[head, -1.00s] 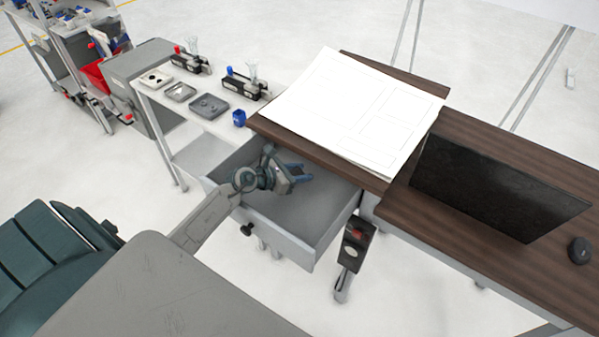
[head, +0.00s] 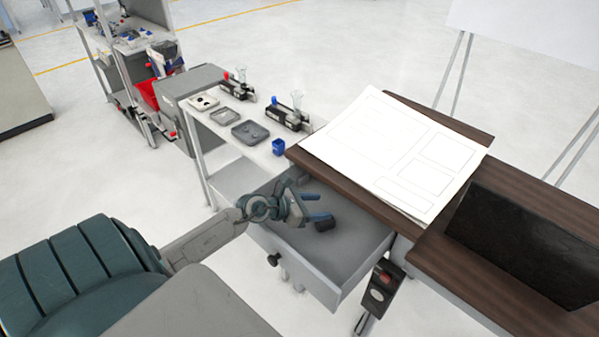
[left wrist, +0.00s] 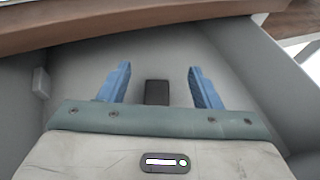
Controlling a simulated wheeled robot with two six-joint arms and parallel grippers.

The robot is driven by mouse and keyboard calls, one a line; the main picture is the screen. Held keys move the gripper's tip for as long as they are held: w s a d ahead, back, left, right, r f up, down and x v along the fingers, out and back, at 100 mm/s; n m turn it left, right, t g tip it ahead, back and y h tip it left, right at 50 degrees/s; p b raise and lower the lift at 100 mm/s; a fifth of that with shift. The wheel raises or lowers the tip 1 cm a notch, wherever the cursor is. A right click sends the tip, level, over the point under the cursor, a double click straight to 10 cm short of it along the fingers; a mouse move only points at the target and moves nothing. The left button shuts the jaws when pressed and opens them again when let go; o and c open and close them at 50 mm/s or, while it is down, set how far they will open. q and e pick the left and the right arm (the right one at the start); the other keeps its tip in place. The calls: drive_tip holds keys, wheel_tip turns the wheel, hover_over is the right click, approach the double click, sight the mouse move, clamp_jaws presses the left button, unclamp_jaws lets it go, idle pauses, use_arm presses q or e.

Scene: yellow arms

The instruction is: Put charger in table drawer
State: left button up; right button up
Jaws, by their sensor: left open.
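The table drawer (head: 345,262) is pulled open under the brown desk. A small dark block, which looks like the charger (head: 325,224), shows inside it at my left fingertips. In the left wrist view the charger (left wrist: 157,92) lies on the drawer floor between and beyond my two blue fingers, with gaps on both sides. My left gripper (head: 322,206) is open and reaches over the drawer; it also shows in the left wrist view (left wrist: 158,85). My right gripper is not in view.
White paper sheets (head: 390,155) and a black screen (head: 525,240) are on the desk (head: 480,140). A side shelf with grey trays (head: 250,132) and a blue cup (head: 279,147) stands to the left. A black-and-red device (head: 382,282) hangs beside the drawer's right side.

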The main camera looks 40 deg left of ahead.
use_arm(q)
drive_tip(key=v, duration=0.6)
drive_tip(key=shift+b, duration=0.4)
drive_tip(key=shift+s+a+r, duration=0.1)
drive_tip(key=shift+a, duration=0.05)
